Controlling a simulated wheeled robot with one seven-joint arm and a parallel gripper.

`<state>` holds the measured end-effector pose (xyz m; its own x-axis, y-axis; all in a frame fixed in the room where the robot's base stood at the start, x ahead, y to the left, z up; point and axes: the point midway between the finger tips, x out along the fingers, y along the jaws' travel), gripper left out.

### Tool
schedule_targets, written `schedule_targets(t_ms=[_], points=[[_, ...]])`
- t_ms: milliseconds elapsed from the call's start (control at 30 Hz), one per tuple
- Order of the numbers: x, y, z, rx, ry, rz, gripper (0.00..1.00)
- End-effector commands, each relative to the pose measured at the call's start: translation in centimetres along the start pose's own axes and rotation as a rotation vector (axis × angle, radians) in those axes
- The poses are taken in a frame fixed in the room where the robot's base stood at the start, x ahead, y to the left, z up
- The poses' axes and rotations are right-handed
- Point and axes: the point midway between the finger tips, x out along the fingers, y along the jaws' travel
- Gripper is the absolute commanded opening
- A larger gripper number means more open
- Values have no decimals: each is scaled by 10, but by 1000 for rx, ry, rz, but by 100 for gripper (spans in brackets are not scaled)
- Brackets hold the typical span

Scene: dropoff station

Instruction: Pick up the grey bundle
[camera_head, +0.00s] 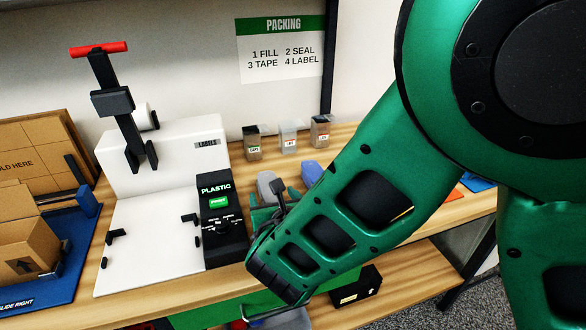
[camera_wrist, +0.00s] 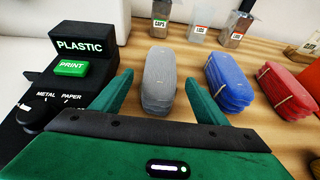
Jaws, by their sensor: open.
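The grey bundle (camera_wrist: 159,80) is a stack of grey flat pieces lying on the wooden table, in the middle of the wrist view. It also shows in the head view (camera_head: 267,186), partly hidden behind my arm. My gripper (camera_wrist: 159,95) is open and empty, with one green finger to the left of the near end of the grey bundle and the other to its right. I cannot tell how high the fingers are above the table. In the head view the gripper is mostly hidden by my green arm.
A blue bundle (camera_wrist: 230,82) and a red bundle (camera_wrist: 287,90) lie to the right of the grey one. A black PLASTIC print box (camera_wrist: 82,55) stands close on the left. Several small bins, one labelled CAPS (camera_wrist: 160,18), stand behind. A blue tray (camera_head: 60,265) is far left.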

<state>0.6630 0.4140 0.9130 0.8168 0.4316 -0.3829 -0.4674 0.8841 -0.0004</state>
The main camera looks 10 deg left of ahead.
Motion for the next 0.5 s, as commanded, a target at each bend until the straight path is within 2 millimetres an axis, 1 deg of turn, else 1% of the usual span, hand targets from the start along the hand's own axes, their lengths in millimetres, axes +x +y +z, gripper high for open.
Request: schedule_targets(t_ms=[167, 233, 400, 500], points=[[10, 0, 0, 2, 1, 0, 67], [17, -1, 0, 1, 1, -2, 67], [42, -2, -1, 1, 1, -2, 67], [53, -2, 0, 2, 0, -1, 67]])
